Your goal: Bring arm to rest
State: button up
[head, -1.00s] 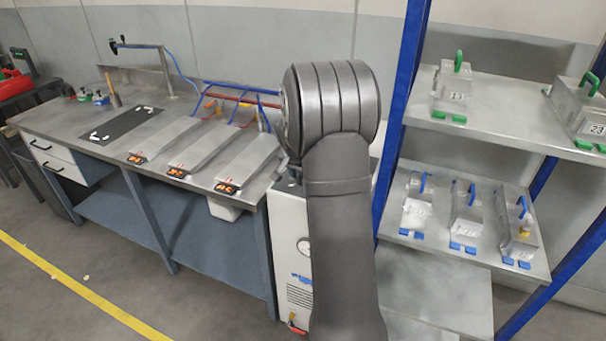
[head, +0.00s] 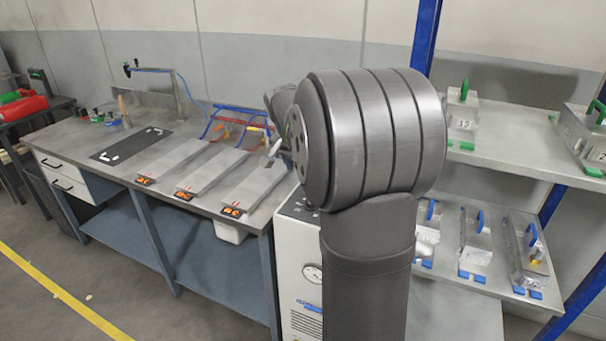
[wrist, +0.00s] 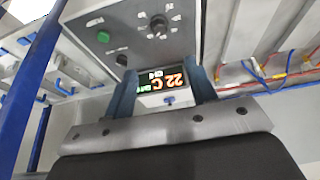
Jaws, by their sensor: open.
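My gripper (wrist: 163,84) shows in the wrist view, with its two blue-grey fingers apart and nothing held between them. Behind the gap is a lit display (wrist: 165,90) reading about 22 C, on a grey control panel (wrist: 130,35) with a green button and black knobs. In the head view my arm's large grey joint and upright link fill the middle.
A workbench (head: 95,140) with a black mat (head: 130,146) and three sloped metal units (head: 205,172) stands left. A white machine with a gauge (head: 305,275) is beside it. A blue-framed shelf (head: 510,150) with handled metal boxes stands right, partly behind my arm.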

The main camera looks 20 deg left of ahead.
jog(key=shift+s+r, duration=0.1)
jog(key=shift+r, duration=0.05)
jog(key=x, duration=1.7)
jog(key=shift+f, duration=0.25)
